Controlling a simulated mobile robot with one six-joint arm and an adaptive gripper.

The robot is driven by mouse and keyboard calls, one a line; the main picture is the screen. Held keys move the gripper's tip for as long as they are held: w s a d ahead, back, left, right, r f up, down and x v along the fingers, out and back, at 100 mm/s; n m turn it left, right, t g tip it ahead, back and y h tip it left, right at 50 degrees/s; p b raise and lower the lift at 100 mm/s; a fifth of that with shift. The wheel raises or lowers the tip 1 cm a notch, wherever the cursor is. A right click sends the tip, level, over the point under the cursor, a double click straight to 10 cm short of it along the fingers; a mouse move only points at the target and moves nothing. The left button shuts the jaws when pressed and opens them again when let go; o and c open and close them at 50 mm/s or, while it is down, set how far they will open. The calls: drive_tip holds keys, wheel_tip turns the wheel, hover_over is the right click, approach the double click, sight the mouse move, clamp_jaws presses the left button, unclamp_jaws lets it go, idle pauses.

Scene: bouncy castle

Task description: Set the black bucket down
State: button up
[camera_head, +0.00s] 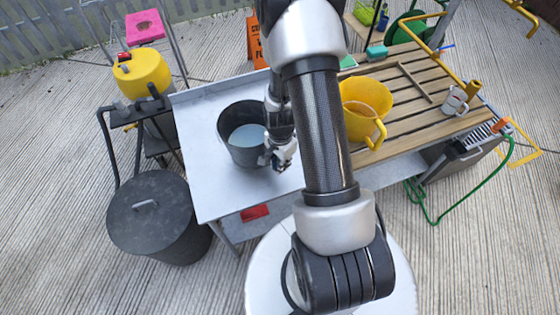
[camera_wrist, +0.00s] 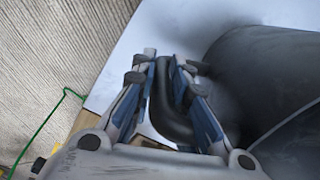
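The black bucket (camera_head: 228,122), with pale liquid inside, is upright at the white table top (camera_head: 205,185) in the head view. I cannot tell whether its base touches the table. My gripper (camera_head: 281,158) is at the bucket's right side, low by the wall. In the wrist view the bucket (camera_wrist: 260,75) fills the right side. There my gripper's fingers (camera_wrist: 166,65) close around its curved black handle (camera_wrist: 166,105). The bucket's underside is hidden.
A yellow bucket (camera_head: 375,95) stands on the slatted wooden top (camera_head: 400,135) to the right, with a white mug (camera_head: 454,102) beyond. A lidded dark bin (camera_head: 155,215) stands at left. The white top is clear left of the black bucket and in front.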

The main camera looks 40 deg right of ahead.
drive_tip(key=o, duration=0.3)
drive_tip(key=shift+o, duration=0.2)
wheel_tip(320, 180, up, 12)
drive_tip(key=p, duration=0.3)
drive_tip(key=a+r+n+t, duration=0.1)
drive_tip(key=a+r+n, duration=0.2)
drive_tip(key=r, duration=0.5)
drive_tip(key=a+r+n+t, duration=0.1)
drive_tip(key=a+r+n, duration=0.3)
drive_tip(key=r, duration=0.4)
drive_tip(key=s+a+r+n+t, duration=0.2)
drive_tip(key=s+a+r+n, duration=0.5)
drive_tip(key=s+r+n, duration=0.2)
drive_tip(key=s+r, duration=0.2)
drive_tip(key=s, duration=0.1)
drive_tip(key=shift+s+a+r+n+t, duration=0.2)
drive_tip(key=shift+a+r+n+t, duration=0.1)
drive_tip(key=shift+a+r+n, duration=0.1)
